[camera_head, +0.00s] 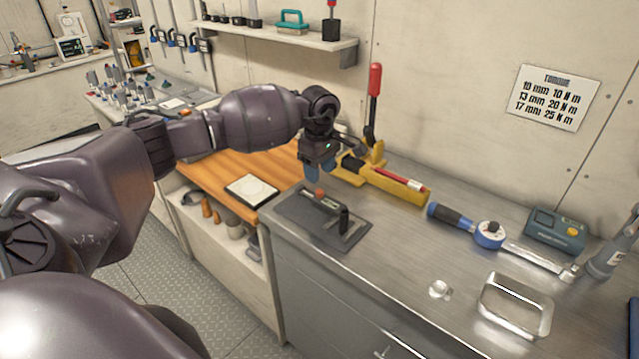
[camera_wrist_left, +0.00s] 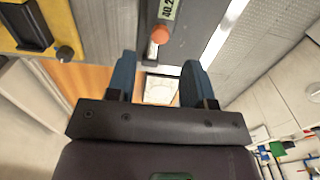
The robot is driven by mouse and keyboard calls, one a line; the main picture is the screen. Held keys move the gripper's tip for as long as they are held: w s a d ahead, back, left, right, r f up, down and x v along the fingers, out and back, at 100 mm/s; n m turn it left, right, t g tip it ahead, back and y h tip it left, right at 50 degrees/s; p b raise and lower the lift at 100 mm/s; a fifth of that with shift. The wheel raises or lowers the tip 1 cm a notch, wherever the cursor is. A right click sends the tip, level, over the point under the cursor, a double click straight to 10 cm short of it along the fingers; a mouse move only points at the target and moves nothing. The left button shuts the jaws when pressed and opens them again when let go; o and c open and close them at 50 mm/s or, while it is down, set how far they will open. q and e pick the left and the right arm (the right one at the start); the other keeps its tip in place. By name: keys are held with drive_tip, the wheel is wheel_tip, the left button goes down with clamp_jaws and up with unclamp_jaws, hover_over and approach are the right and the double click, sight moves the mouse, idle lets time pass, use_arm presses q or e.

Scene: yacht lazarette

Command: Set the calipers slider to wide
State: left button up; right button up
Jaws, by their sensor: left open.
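A dark grey plate (camera_head: 295,215) lies on the steel bench top. In the left wrist view the orange knob (camera_wrist_left: 160,35) sits beside a small display (camera_wrist_left: 168,8), only partly readable. My left gripper (camera_head: 313,172) points down just above and behind the knob, open. In the left wrist view its two blue fingers (camera_wrist_left: 159,64) are apart with nothing held, and the knob shows just beyond the fingertips. My right gripper is not in view.
A yellow tool with a red-handled lever (camera_head: 390,183) stands close behind the plate. A blue torque wrench (camera_head: 489,234), a teal device (camera_head: 556,231) and a metal frame (camera_head: 514,304) lie to the right. A white square (camera_head: 251,190) lies on the wooden top, left.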

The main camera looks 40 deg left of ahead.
use_arm(q)
drive_tip(key=shift+r, duration=2.35)
